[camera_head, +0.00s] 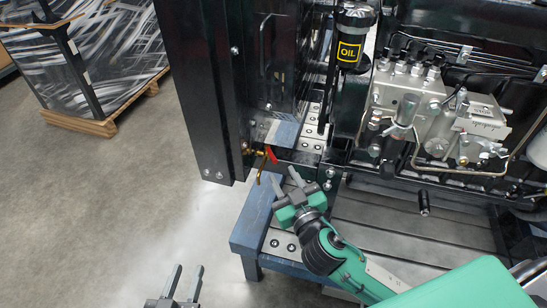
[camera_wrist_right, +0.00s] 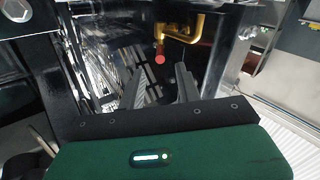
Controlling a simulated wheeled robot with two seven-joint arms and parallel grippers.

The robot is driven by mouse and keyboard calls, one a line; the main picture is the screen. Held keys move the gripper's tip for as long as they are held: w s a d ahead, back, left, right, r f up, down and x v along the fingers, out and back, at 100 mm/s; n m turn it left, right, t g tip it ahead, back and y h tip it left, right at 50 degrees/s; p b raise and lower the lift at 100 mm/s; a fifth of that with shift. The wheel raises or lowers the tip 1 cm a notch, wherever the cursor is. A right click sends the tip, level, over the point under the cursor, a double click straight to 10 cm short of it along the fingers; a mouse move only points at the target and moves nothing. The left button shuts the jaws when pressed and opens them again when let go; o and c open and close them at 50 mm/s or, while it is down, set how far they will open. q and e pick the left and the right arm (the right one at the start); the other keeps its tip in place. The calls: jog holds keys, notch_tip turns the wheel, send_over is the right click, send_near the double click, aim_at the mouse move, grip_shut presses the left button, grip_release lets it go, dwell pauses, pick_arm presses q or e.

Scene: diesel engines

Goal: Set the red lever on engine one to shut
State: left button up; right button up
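The red lever (camera_head: 270,154) is small and sits on a brass valve and pipe at the lower corner of the dark engine panel. In the right wrist view its round red end (camera_wrist_right: 160,59) shows near the brass pipe (camera_wrist_right: 187,35), in line with the gap between my fingertips. My right gripper (camera_head: 284,174) is just below and right of the lever, fingers apart and empty; they also show in the wrist view (camera_wrist_right: 160,70). Contact with the lever cannot be made out. My left gripper (camera_head: 186,270) is open and empty over the floor at the bottom.
A blue frame (camera_head: 252,222) stands below the lever. A black upright panel (camera_head: 205,100) is close on the left. The oil filter (camera_head: 352,45) and silver pump (camera_head: 410,100) are at upper right. A wrapped load on a pallet (camera_head: 105,122) stands far left. The floor between is clear.

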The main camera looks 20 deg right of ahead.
aim_at(274, 157)
jog(key=shift+w+a, duration=0.15)
jog(key=shift+w, duration=1.7)
jog(key=shift+w+a, duration=0.1)
jog(key=shift+w, duration=1.75)
jog(key=shift+c, duration=0.4)
grip_shut()
